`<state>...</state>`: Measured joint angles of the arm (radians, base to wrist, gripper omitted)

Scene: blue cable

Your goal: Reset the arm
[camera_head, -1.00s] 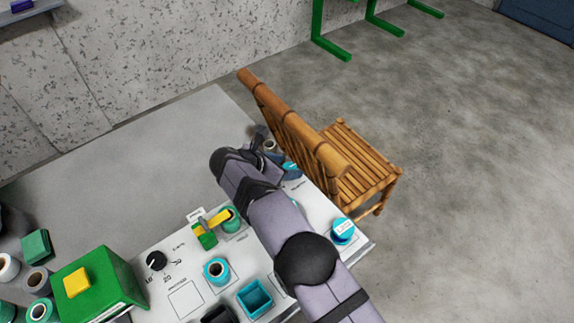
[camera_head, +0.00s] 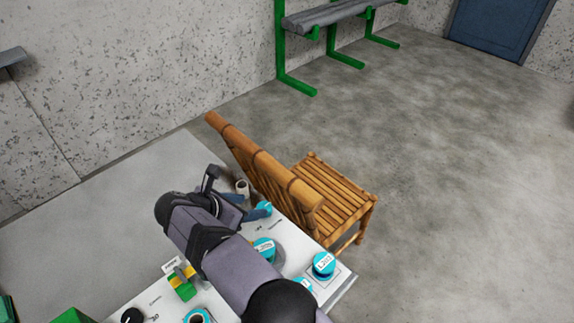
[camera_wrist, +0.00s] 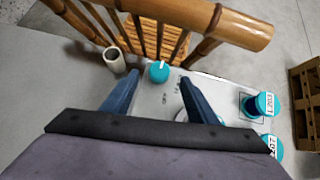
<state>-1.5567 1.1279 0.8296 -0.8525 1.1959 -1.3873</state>
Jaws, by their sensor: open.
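My arm reaches over a white panel on the table, toward its far edge by the chair. My gripper (camera_head: 242,208) is above that edge; the wrist view shows its two blue fingers (camera_wrist: 158,84) spread apart with nothing between their tips. A teal spool (camera_wrist: 159,71) sits just beyond the fingertips, and it shows beside the gripper in the head view (camera_head: 264,208). My forearm hides part of the panel.
A bamboo chair (camera_head: 325,190) stands close against the table's far edge, its back near my gripper. A grey roll (camera_head: 242,187) stands beside the gripper. Labelled teal spools (camera_head: 323,263) sit on the panel's right. A grey tabletop area (camera_head: 110,230) lies bare on the left.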

